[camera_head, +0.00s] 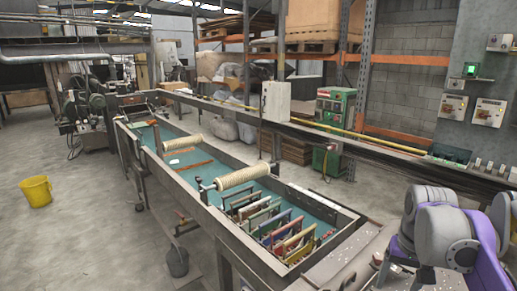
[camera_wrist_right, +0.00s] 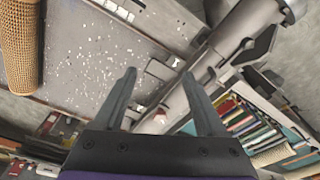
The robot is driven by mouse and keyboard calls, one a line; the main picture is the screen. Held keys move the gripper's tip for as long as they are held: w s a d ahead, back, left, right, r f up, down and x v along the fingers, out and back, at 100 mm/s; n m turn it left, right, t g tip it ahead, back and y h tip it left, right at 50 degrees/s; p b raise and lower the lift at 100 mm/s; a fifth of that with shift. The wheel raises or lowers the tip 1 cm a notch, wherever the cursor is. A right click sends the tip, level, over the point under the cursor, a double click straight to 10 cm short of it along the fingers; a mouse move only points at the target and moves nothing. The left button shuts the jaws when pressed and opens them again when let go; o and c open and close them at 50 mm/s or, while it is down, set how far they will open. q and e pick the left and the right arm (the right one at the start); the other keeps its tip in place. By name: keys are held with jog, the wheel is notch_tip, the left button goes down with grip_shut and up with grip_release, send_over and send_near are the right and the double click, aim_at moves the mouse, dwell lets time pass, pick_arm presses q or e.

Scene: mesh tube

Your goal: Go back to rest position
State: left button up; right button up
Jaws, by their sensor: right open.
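My right gripper (camera_wrist_right: 159,74) shows in the right wrist view, its two grey fingers spread apart with nothing held between them. Its purple and grey arm (camera_head: 445,235) comes in at the right edge of the head view; the gripper itself is out of that picture. An orange-brown mesh tube (camera_wrist_right: 20,45) shows at the upper left of the right wrist view, cut off by the frame edge and apart from the fingers. My left arm and gripper are not in view.
A long trough-like bench (camera_head: 205,205) crosses the head view, with a cream roller (camera_head: 243,177) and a second roller (camera_head: 182,143) across it. Several coloured dividers stand inside its near end. A yellow bucket (camera_head: 36,191) stands on open floor at left.

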jog(key=s+a+f+n+t, duration=0.2)
jog(key=s+a+f, duration=0.5)
jog(key=f, duration=0.2)
jog(key=s+a+f+n+t, duration=0.2)
jog(key=s+a+f, duration=0.5)
jog(key=f, duration=0.3)
jog(key=shift+s+f+n, duration=0.3)
jog(key=shift+s+n, duration=0.1)
jog(key=shift+s, duration=0.05)
